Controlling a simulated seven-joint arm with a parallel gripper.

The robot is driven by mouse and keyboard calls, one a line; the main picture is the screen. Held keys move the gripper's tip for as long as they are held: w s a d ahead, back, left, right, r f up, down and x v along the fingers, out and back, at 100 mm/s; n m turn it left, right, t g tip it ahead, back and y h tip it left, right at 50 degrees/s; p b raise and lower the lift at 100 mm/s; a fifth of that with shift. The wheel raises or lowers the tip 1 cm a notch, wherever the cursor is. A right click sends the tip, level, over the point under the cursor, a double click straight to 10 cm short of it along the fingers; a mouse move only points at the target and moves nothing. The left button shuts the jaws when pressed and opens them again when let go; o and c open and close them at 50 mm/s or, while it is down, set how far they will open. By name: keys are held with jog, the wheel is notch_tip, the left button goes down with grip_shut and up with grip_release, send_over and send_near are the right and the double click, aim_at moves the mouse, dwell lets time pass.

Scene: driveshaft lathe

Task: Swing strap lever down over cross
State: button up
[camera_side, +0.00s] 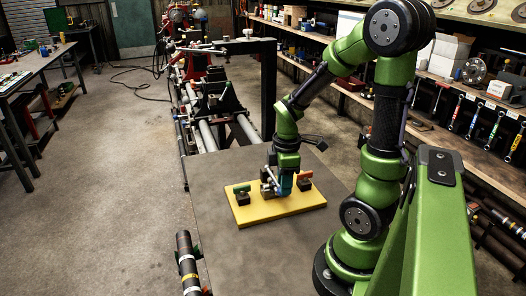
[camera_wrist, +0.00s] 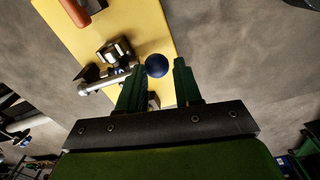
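A dark blue ball (camera_wrist: 156,66), which looks like the lever's knob, shows in the wrist view. My gripper (camera_wrist: 160,72) is open, with one green finger to each side of the ball near the fingertips; I cannot tell whether either touches it. A silver shaft and block, perhaps the cross (camera_wrist: 112,52), lie left of the ball over the yellow board (camera_wrist: 158,28). In the side view my gripper (camera_side: 284,186) points down over the middle of the yellow board (camera_side: 262,218). It partly hides the fixture there, and the lever's strap is not clear.
The orange handle (camera_wrist: 84,10) also shows in the wrist view. Lathe rails (camera_side: 215,130) lie behind.

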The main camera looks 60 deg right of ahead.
jog(key=o, duration=0.3)
jog(key=shift+s+f, duration=0.1)
jog(key=shift+s, duration=0.05)
jog(key=shift+o, duration=0.2)
notch_tip(320, 180, up, 17)
jog(key=shift+a, duration=0.15)
